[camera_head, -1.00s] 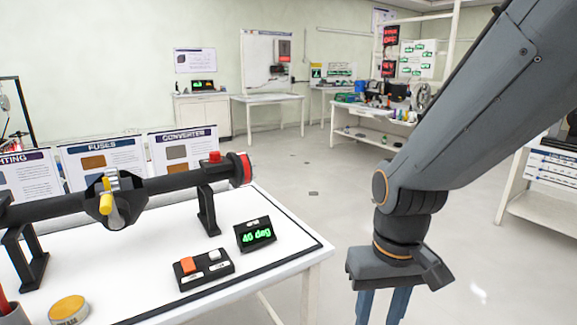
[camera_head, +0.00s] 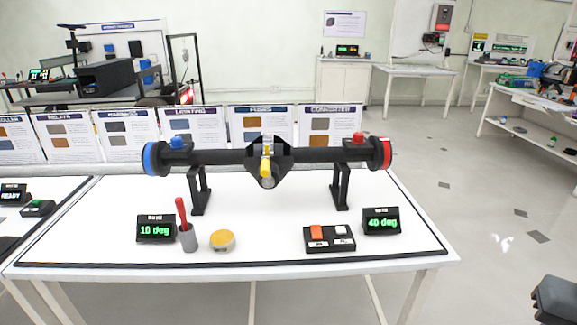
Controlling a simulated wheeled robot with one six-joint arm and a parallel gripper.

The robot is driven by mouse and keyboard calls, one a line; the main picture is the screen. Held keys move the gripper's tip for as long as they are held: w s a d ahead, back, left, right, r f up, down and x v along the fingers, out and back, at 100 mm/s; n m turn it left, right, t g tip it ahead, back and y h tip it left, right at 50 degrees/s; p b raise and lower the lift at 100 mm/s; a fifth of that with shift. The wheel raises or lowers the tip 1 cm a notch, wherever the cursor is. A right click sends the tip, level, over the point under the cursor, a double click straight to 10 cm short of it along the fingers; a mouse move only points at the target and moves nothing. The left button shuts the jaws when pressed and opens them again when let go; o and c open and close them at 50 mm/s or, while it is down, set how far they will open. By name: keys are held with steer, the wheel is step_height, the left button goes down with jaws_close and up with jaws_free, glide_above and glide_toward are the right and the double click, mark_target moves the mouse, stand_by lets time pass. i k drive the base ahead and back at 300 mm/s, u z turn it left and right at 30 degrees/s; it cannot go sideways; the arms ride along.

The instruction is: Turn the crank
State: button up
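A black axle-like bar (camera_head: 215,157) lies level across two black stands on the white table, with a blue disc (camera_head: 150,159) on its left end and a red disc (camera_head: 386,153) on its right end. Its thick middle housing carries a yellow part (camera_head: 266,168) pointing toward me. I cannot tell for sure which part is the crank. Only a dark grey piece of my arm shows at the bottom right corner, well away from the bar. My gripper's fingers are out of view.
On the table stand a "10 deg" display (camera_head: 156,229), a cup with a red-handled tool (camera_head: 188,237), a yellow-topped round button (camera_head: 222,240), a button box (camera_head: 330,238) and a "40 deg" display (camera_head: 381,221). Info panels line the back. Floor to the right is open.

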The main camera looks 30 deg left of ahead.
mark_target(268, 182)
steer(key=z, duration=0.9)
steer(key=k, duration=0.8)
steer(key=u, duration=1.05)
